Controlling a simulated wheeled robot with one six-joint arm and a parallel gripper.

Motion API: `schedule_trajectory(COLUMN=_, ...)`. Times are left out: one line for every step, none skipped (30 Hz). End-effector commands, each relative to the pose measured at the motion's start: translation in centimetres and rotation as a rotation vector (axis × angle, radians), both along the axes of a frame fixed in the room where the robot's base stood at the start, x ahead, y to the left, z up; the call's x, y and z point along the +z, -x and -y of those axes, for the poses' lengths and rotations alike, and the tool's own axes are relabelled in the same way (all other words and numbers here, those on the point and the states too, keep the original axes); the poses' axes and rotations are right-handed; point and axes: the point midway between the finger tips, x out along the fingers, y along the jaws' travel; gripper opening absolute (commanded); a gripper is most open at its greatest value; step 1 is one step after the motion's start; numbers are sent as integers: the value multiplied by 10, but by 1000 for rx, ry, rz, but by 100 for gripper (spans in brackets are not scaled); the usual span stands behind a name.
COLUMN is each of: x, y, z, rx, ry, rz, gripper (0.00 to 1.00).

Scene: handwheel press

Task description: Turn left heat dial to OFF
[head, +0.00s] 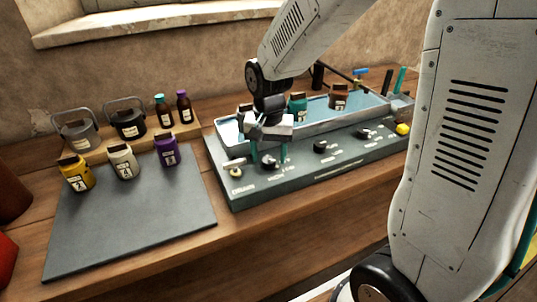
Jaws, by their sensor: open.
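The left heat dial (269,164) is a dark knob on the left part of the sloped front panel of a dark grey-green bath unit (300,182). White markings surround it, too small to read, and its pointer setting cannot be told. My gripper (268,154) points down right over this dial with its two teal fingers apart. The fingers stand on either side of the dial; whether they touch it cannot be told. My gripper partly covers the panel behind the dial.
Two other dark dials, a middle one (320,147) and a right one (363,134), sit along the panel. A yellow knob (403,129) is at its right end. Jars stand in the water tray (372,113).

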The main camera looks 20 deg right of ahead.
Motion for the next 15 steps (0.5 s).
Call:
schedule_trajectory(x=-3, y=0, z=0, rx=0, ry=-1, rz=-1, gripper=55)
schedule_trajectory(x=-5, y=0, z=0, rx=0, ry=0, rz=0, gripper=55)
schedule_trajectory(x=-6, y=0, z=0, rx=0, ry=0, rz=1, gripper=55)
schedule_trajectory(x=-6, y=0, z=0, rx=0, ry=0, rz=1, gripper=55)
schedule_trajectory(x=-6, y=0, z=0, rx=0, ry=0, rz=1, gripper=55)
schedule_trajectory(x=-6, y=0, z=0, rx=0, ry=0, rz=2, gripper=55)
schedule_trajectory(x=-6, y=0, z=0, rx=0, ry=0, rz=2, gripper=55)
schedule_trajectory(x=-6, y=0, z=0, rx=0, ry=0, rz=2, gripper=55)
schedule_trajectory(x=-6, y=0, z=0, rx=0, ry=0, rz=2, gripper=55)
schedule_trajectory(x=-6, y=0, z=0, rx=0, ry=0, rz=1, gripper=55)
schedule_trajectory(x=-6, y=0, z=0, rx=0, ry=0, rz=1, gripper=50)
schedule_trajectory(x=-6, y=0, z=0, rx=0, ry=0, rz=1, gripper=39)
schedule_trajectory(x=-6, y=0, z=0, rx=0, ry=0, rz=1, gripper=30)
schedule_trajectory(x=-6, y=0, z=0, rx=0, ry=0, rz=1, gripper=22)
schedule_trajectory(x=-6, y=0, z=0, rx=0, ry=0, rz=1, gripper=11)
